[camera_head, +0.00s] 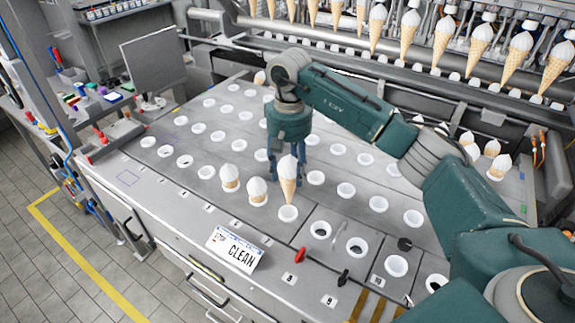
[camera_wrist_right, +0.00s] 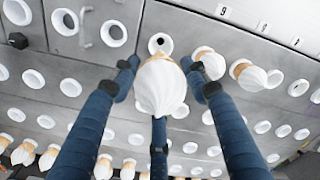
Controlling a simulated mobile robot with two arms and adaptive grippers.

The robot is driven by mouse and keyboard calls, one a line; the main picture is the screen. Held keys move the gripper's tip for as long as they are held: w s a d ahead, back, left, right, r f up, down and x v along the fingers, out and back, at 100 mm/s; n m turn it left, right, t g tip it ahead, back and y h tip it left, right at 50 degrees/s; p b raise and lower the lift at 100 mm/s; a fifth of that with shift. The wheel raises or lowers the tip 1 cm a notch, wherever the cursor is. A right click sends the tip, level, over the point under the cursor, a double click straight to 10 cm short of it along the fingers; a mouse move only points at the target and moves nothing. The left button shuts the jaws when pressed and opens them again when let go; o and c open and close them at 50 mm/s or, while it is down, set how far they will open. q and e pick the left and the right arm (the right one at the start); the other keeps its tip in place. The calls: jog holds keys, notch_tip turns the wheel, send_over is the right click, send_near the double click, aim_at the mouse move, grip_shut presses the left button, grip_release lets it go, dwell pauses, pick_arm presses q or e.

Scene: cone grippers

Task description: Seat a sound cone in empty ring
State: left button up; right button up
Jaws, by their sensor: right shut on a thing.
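My right gripper (camera_head: 286,163) comes down over the grey table and is shut on a white-topped cone (camera_head: 289,182). The cone is upright, tip down, just above a white ring (camera_head: 288,213) in the front rows; I cannot tell whether its tip is inside the ring. In the right wrist view the fingers surround the cone's white top (camera_wrist_right: 160,86). A ring with a dark hole (camera_wrist_right: 160,43) shows just beyond it. Two seated cones (camera_head: 257,191) (camera_head: 229,178) stand in rings left of the held one. My left gripper is out of view.
Many white rings dot the table (camera_head: 330,215). A CLEAN sign (camera_head: 234,250) stands at the front edge, with a red clip (camera_head: 300,255) beside it. Several cones (camera_head: 495,165) stand at the right. More cones (camera_head: 440,40) hang along the machine behind.

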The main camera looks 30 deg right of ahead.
aim_at(288, 202)
jog(key=f+b, duration=0.1)
jog(key=f, duration=0.2)
jog(key=shift+w+f, duration=0.2)
jog(key=shift+f+b, duration=0.3)
jog(key=shift+b, duration=0.05)
jog(key=shift+f, duration=0.35)
notch_tip(288, 202, down, 2)
jog(key=shift+b, duration=0.7)
jog(key=shift+f+b, duration=0.3)
jog(key=shift+f, duration=0.3)
jog(key=shift+f+b, duration=0.5)
jog(key=shift+f, duration=0.25)
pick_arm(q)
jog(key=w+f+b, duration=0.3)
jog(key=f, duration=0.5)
pick_arm(e)
jog(key=shift+f, duration=1.8)
